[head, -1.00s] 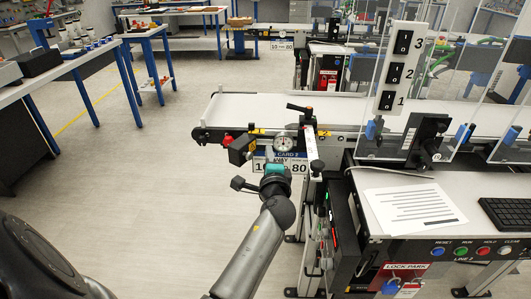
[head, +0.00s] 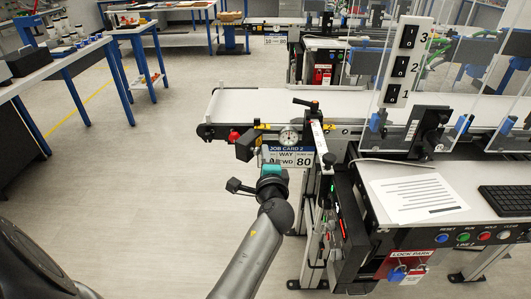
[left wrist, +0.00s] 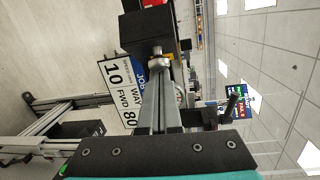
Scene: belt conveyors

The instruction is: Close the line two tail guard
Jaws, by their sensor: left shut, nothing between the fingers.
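The line two conveyor (head: 262,104) runs across the middle of the head view, with its dark-rollered tail end (head: 206,131) at the left. I cannot tell for certain which part there is the tail guard. A black box (head: 247,146) and a red button (head: 234,136) sit on its near side, beside a round dial (head: 289,136). My left gripper (head: 266,164) is shut and empty just below the black box, in front of the job card 2 sign (head: 303,163). In the left wrist view the black box (left wrist: 146,36) and sign (left wrist: 122,92) show beyond the gripper (left wrist: 160,66). Contact is unclear. My right gripper is not in view.
A post with a black handle (head: 305,103) stands right of the dial. The console (head: 460,231) with paper, keyboard and coloured buttons fills the right. Clear panels stand behind it. Workbenches (head: 60,57) line the upper left. The floor (head: 130,190) at the left is open.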

